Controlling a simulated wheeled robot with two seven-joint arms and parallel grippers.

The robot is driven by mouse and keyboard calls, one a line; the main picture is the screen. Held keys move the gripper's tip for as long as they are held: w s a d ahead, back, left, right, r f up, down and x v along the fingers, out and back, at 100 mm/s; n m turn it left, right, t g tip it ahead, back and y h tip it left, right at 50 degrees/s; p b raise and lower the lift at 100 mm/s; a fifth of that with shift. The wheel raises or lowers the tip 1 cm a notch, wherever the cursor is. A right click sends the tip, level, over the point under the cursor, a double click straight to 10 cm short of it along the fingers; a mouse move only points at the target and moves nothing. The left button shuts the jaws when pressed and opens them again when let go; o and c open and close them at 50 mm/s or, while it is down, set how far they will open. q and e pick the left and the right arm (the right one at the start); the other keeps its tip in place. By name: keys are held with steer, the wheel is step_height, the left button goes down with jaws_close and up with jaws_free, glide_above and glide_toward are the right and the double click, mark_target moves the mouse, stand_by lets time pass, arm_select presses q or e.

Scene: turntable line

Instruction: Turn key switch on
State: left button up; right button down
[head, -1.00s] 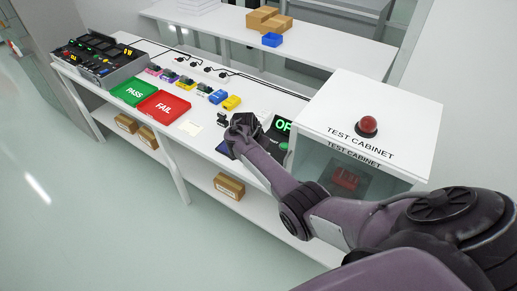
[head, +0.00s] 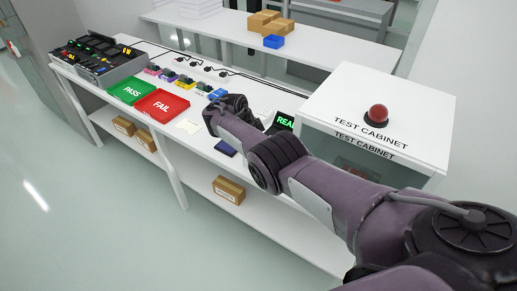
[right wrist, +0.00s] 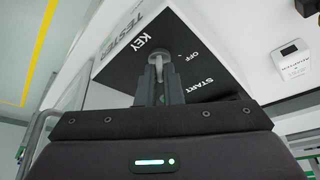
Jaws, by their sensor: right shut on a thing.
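The tester's black panel (right wrist: 208,87) shows in the right wrist view, with the words KEY, OFF and START. The key switch (right wrist: 187,56) is a round grey piece beside the KEY and OFF labels. My right gripper (right wrist: 158,70) is shut on the key, at the switch; the fingers hide much of it, so its exact angle is hard to tell. In the head view my right gripper (head: 228,104) is over the bench, and the tester's display (head: 285,121) shows green letters starting "REA", the rest hidden. My left gripper is out of view.
The test cabinet (head: 420,110) with a red button (head: 377,115) stands right of the tester, close to my right arm. A green PASS tray (head: 131,91), a red FAIL tray (head: 163,103) and a dark blue pad (head: 226,148) lie on the bench. A box (head: 228,190) sits on the lower shelf.

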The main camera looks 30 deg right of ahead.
stand_by(0.5)
steer(key=c, duration=1.6)
jaws_free()
steer(key=shift+o, duration=0.2)
steer(key=v, duration=0.7)
steer(key=shift+r, duration=0.4)
steer(key=shift+w+a, duration=0.1)
